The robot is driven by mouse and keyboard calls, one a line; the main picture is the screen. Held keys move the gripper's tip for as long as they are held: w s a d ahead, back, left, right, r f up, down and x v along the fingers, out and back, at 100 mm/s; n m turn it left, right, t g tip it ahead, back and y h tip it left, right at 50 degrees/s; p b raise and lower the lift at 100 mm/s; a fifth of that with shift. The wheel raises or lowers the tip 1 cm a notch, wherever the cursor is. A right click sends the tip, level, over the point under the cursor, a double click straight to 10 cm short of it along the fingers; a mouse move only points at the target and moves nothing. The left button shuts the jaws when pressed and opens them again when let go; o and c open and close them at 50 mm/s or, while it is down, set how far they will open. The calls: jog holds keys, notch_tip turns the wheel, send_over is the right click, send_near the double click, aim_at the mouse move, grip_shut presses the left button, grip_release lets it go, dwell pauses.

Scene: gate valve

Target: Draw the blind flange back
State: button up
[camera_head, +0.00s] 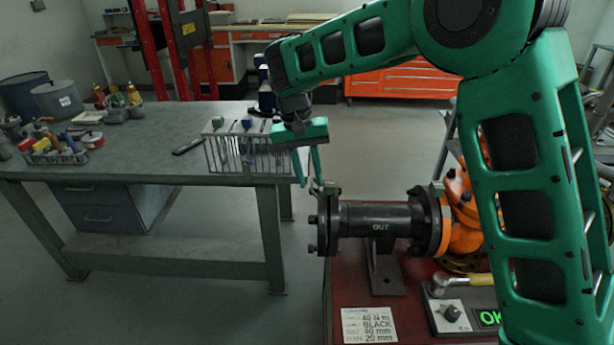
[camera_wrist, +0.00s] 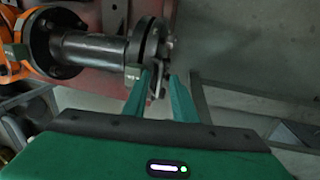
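The dark blind flange (camera_head: 321,220) is at the left end of the black pipe marked OUT (camera_head: 380,219), against the pipe's end flange, with bolts around it. In the wrist view the end flanges (camera_wrist: 149,42) show beyond my fingers. My gripper (camera_head: 310,183) is just above the flange's top edge, pointing down. In the wrist view my gripper (camera_wrist: 161,80) has its two fingers apart, with a small light metal part of the flange end showing between them. I cannot tell whether a finger touches the flange.
The orange valve body (camera_head: 460,215) is at the pipe's right end. A red stand (camera_head: 425,322) below carries a label card (camera_head: 368,325) and a box with a lit OK display (camera_head: 488,317). A workbench (camera_head: 140,150) with a wire rack (camera_head: 228,155) stands left.

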jog(key=shift+c, duration=0.4)
grip_shut()
